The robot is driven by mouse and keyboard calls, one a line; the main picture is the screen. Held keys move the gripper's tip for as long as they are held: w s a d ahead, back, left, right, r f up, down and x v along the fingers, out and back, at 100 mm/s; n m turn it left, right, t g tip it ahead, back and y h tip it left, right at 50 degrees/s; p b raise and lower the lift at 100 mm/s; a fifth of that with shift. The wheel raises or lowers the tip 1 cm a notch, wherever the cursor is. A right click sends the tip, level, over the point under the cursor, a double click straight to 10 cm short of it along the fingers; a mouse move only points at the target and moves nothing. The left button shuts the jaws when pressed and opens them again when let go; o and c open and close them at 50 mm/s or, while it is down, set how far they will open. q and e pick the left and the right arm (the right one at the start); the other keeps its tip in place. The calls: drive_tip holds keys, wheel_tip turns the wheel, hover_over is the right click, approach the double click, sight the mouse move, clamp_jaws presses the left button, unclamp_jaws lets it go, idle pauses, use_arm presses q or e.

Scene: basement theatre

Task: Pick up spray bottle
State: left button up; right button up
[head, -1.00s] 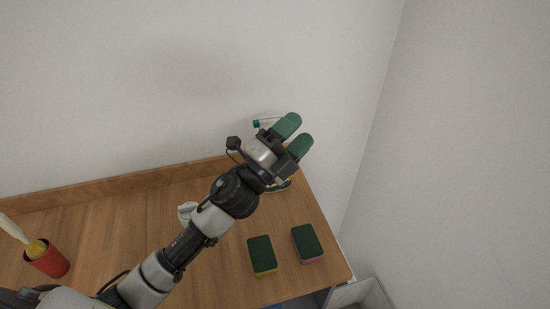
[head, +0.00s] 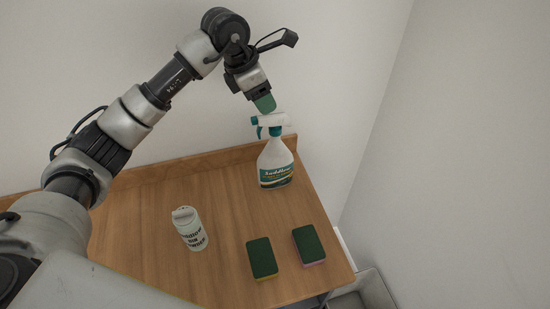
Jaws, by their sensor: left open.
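The spray bottle (head: 275,165) is white with a teal and white label and a teal and white spray head. It stands upright near the back right of the wooden tabletop, close to the back ledge. My left gripper (head: 265,103) points down just above the spray head, with green fingertips seen edge-on. It is open and holds nothing; one finger mostly hides the other. I cannot tell whether a fingertip touches the spray head. My right gripper is not in view.
A white bottle with dark lettering (head: 191,232) stands left of the spray bottle. Two green sponges, one left (head: 262,258) and one right (head: 308,245), lie in front. The wooden tabletop (head: 145,225) has a raised back ledge; walls rise behind and right.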

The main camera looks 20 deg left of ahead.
sight(275, 113)
use_arm(q)
drive_tip(key=shift+x, duration=1)
drive_tip(key=p+x, duration=0.2)
drive_tip(key=x, duration=0.1)
drive_tip(key=p+x, duration=0.1)
drive_tip(key=shift+w+d+f, duration=0.1)
drive_tip(key=shift+w+f, duration=0.2)
drive_tip(key=shift+w, duration=0.1)
drive_tip(key=shift+w+d+f, duration=0.1)
drive_tip(key=shift+w+f, duration=0.05)
drive_tip(key=shift+f, duration=0.2)
drive_tip(key=shift+c, duration=0.4)
clamp_jaws()
drive_tip(key=shift+r, duration=0.15)
